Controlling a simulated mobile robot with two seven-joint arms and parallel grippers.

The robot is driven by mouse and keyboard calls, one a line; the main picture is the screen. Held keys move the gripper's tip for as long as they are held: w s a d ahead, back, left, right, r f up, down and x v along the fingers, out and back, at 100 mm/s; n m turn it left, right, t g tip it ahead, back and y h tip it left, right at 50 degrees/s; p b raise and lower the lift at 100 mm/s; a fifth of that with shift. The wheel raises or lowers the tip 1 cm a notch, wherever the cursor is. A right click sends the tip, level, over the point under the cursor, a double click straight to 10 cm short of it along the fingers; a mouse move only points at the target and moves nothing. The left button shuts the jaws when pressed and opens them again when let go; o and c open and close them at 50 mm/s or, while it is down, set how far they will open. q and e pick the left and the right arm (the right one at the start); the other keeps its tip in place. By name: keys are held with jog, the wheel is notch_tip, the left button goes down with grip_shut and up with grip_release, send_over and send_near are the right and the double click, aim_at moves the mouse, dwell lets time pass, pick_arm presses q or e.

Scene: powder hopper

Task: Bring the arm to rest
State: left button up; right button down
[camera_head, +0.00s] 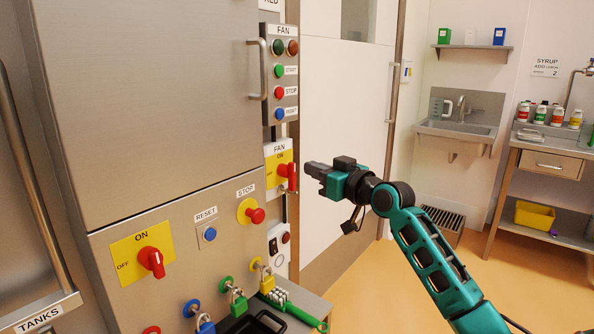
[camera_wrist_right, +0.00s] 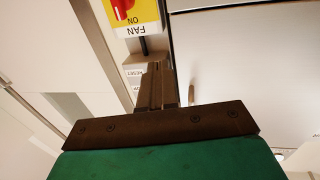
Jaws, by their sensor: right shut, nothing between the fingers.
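My right gripper (camera_head: 312,168) is shut and empty. Its arm comes in from the lower right in the head view, and the gripper points left toward the fan switch. In the right wrist view its fingers (camera_wrist_right: 156,88) lie together with nothing between them. The fan switch (camera_head: 281,168) has a red handle on a yellow plate marked ON and FAN. It also shows upside down at the top of the right wrist view (camera_wrist_right: 128,14). The fingertips look close to the switch; I see no clear contact. My left gripper is not in view.
A steel cabinet (camera_head: 150,100) fills the left, with a red ON/OFF switch (camera_head: 152,262) and a red STOP button (camera_head: 256,215). Several padlocks and a black tray (camera_head: 255,324) are below. A sink (camera_head: 457,128) and a side table (camera_head: 545,160) stand at the back. Orange floor is open at right.

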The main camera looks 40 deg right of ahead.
jog(key=s+a+f+g+p, duration=0.1)
jog(key=s+a+f, duration=0.15)
jog(key=f, duration=0.45)
jog(key=s+a+f+g+p, duration=0.1)
jog(key=s+a+f+g, duration=0.1)
jog(key=a+f, duration=0.3)
jog(key=s+a+f+g+p, duration=0.1)
jog(key=s+a+f+p, duration=0.15)
jog(key=f, duration=0.55)
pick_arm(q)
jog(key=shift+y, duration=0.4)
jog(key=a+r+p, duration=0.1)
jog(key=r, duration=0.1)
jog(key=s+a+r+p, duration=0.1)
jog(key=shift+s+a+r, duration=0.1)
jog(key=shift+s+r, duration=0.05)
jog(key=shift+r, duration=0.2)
pick_arm(e)
jog(key=s+a+f+n+g, duration=0.1)
jog(key=s+a+f, duration=0.4)
jog(key=s+a, duration=0.3)
jog(key=s+a+f+g, duration=0.2)
jog(key=s+a+f, duration=0.4)
jog(key=s, duration=0.4)
jog(key=shift+s+a+f+n+y, duration=0.2)
jog(key=shift+s+a+n+y, duration=0.2)
jog(key=shift+a, duration=0.5)
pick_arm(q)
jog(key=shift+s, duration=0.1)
